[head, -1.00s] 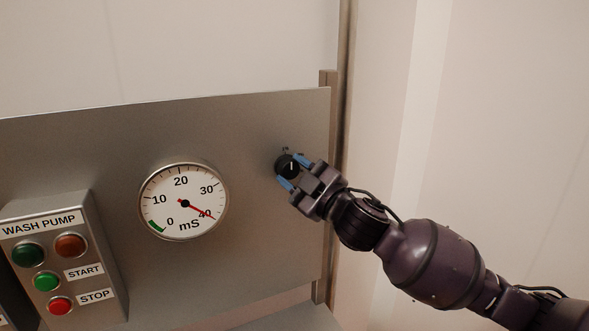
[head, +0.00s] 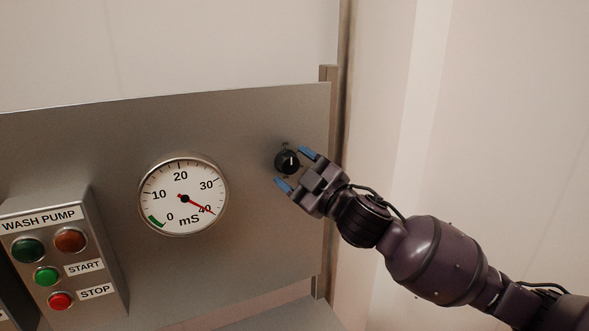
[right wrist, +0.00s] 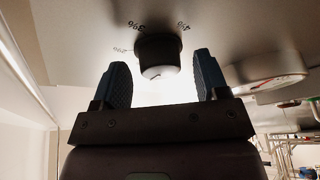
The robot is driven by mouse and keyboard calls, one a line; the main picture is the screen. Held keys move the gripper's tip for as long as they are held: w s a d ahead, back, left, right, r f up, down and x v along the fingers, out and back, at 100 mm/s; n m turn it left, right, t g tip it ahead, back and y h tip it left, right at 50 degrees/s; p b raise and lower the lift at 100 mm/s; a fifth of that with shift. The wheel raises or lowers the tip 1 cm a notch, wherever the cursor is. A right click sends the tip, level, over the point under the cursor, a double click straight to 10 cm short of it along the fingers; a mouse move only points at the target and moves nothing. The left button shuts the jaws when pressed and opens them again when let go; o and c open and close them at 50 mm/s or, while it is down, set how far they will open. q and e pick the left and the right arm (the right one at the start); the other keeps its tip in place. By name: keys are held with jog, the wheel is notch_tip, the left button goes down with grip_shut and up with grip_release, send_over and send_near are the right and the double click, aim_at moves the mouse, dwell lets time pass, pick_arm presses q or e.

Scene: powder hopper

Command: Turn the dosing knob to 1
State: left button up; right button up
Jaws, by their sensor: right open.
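The dosing knob (head: 287,162) is a round black knob with a white mark, on the right part of the grey metal panel. In the head view its mark points roughly up. In the right wrist view the knob (right wrist: 158,55) sits between the fingertips, with small percent labels around it that are hard to read. My right gripper (head: 295,169) has blue-tipped fingers. It is open, with one finger on each side of the knob and a visible gap to it. My left gripper is not in view.
A round mS gauge (head: 183,197) is left of the knob, its red needle near 40. A wash pump box (head: 65,250) with several lamps and buttons juts out at the lower left. A vertical post (head: 327,180) stands at the panel's right edge.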

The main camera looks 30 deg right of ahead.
pick_arm(q)
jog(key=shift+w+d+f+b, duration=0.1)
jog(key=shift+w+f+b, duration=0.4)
jog(key=shift+b, duration=0.65)
pick_arm(e)
jog(key=v, duration=1)
jog(key=shift+s, duration=0.2)
